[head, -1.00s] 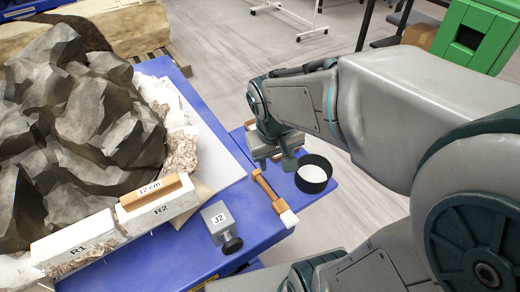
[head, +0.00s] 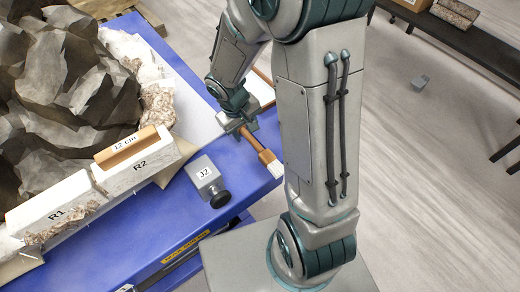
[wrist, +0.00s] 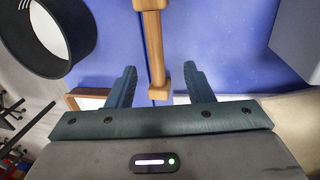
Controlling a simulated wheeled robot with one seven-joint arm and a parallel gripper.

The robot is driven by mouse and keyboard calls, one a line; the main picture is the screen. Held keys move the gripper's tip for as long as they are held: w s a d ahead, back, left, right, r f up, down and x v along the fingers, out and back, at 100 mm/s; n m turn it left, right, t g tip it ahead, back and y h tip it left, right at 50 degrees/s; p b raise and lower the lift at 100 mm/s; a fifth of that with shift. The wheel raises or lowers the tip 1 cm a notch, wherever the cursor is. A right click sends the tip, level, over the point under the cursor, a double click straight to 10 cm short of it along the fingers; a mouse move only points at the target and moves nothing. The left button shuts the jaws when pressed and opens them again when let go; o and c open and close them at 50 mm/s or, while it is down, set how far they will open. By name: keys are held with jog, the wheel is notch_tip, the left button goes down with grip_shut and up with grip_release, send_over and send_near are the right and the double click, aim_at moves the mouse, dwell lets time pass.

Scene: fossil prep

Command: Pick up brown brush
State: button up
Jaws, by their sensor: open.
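The brown brush (head: 256,144) lies on the blue table, its pale bristles toward the table's front right corner. My gripper (head: 240,128) is at the rear end of its handle. In the wrist view the brown handle (wrist: 154,45) runs down between the two open fingers of my gripper (wrist: 158,84). There is a gap on each side and the handle is not gripped. I cannot tell how far the fingertips are above the table. The bristles are outside the wrist view.
A grey block marked J2 (head: 205,174) with a black knob stands left of the brush. A black round container (wrist: 84,42) is at the wrist view's upper left. A large dark rock (head: 70,85) with white blocks fills the table's left side.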

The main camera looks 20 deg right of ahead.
aim_at(249, 137)
jog(key=shift+w+d+f+b, duration=0.1)
jog(key=shift+w+d+f, duration=0.15)
jog(key=shift+f, duration=0.7)
jog(key=shift+w+d+f+b, duration=0.1)
jog(key=shift+w+d+f, duration=0.1)
jog(key=shift+f, duration=0.8)
jog(key=shift+w+d+f+b, duration=0.1)
jog(key=shift+w+d+f, duration=0.15)
jog(key=shift+f, duration=0.7)
grip_shut()
